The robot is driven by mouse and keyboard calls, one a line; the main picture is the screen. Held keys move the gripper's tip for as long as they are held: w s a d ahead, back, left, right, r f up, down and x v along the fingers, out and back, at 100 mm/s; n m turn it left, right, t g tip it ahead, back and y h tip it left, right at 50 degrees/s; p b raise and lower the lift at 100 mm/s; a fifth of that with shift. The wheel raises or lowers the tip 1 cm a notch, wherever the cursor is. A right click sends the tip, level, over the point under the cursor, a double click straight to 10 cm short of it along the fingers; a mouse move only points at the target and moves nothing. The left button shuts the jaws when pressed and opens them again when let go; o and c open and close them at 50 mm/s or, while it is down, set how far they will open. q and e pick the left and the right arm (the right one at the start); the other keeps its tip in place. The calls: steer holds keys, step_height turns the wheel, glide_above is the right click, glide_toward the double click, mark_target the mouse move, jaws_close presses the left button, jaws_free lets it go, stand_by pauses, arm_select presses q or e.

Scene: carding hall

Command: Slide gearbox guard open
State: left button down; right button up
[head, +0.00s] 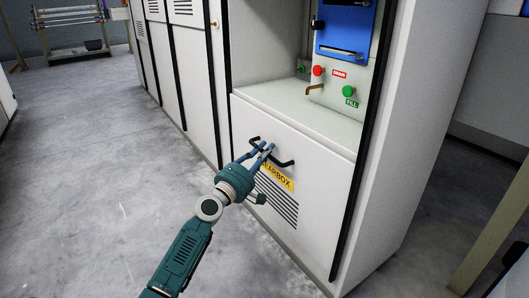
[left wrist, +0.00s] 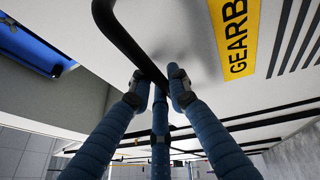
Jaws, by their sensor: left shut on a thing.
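The gearbox guard (head: 321,190) is a white lower panel on the machine, with a yellow GEARBOX label (head: 282,179) and dark vent slots. Its black bar handle (head: 288,163) runs across the upper part of the panel. My left gripper (head: 263,149) is at the handle, its blue fingers shut on the bar. In the left wrist view the handle (left wrist: 128,42) runs down between the fingertips (left wrist: 158,80). Part of the label is hidden behind the gripper in the head view. The guard sits flush in the machine front. My right gripper is not in view.
The concrete floor (head: 90,150) is clear.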

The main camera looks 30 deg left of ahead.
arm_select(q)
steer(key=shift+d+f, duration=0.15)
steer(key=shift+f, duration=0.05)
steer(key=c, duration=1.9)
jaws_free()
steer(key=shift+r, duration=0.1)
steer(key=shift+s, duration=0.1)
steer(key=s+f, duration=0.2)
steer(key=s, duration=0.9)
steer(key=shift+s, duration=0.35)
